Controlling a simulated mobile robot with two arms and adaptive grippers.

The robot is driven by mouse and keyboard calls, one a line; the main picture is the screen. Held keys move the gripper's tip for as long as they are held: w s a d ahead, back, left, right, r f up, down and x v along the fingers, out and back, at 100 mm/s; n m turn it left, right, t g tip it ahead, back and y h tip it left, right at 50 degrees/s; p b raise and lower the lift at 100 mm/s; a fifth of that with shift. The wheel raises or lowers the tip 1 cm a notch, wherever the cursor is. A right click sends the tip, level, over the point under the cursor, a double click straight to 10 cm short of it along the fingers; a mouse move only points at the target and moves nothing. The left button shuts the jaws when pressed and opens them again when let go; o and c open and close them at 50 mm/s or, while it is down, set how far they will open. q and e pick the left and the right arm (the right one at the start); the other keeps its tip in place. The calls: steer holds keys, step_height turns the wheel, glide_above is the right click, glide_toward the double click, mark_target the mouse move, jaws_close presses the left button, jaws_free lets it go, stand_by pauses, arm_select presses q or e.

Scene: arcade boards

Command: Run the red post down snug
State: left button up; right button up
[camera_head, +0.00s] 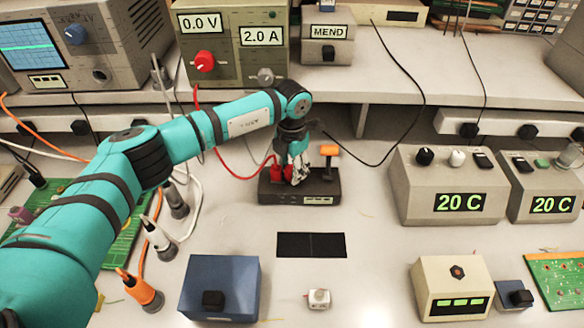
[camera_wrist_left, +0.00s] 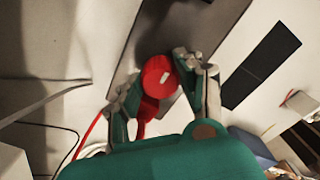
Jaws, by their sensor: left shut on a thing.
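The red post (camera_wrist_left: 160,77) has a round red cap with a small white mark, seen from above in the left wrist view. It stands on a dark box (camera_head: 264,187) in the middle of the bench in the head view, where the gripper mostly hides it. My left gripper (camera_head: 295,174) is over the box, with its fingers on either side of the red cap; in the left wrist view the gripper (camera_wrist_left: 158,88) is shut on it. A red lead (camera_wrist_left: 146,117) meets the post at its side. Whether the cap sits fully down is hidden. My right gripper is not in view.
An orange-topped part (camera_head: 329,149) rises from the same box, just right of my gripper. A black mat (camera_head: 311,245) lies in front. A blue box (camera_head: 220,288), a small white block (camera_head: 319,298) and two 20 C units (camera_head: 440,185) stand around. Bench between them is free.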

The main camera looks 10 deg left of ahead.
arm_select(q)
steer(key=shift+f+m+b, duration=0.15)
steer(key=shift+m+b, duration=0.35)
steer(key=shift+b, duration=0.4)
steer(key=m+b, duration=0.5)
steer(key=b, duration=0.1)
steer(key=shift+w, duration=0.1)
steer(key=m+b, duration=0.3)
steer(key=m, duration=0.1)
steer(key=shift+r+m+b, duration=0.25)
steer(key=shift+m+b, duration=0.05)
steer(key=o, duration=1.1)
steer(key=shift+o, duration=0.2)
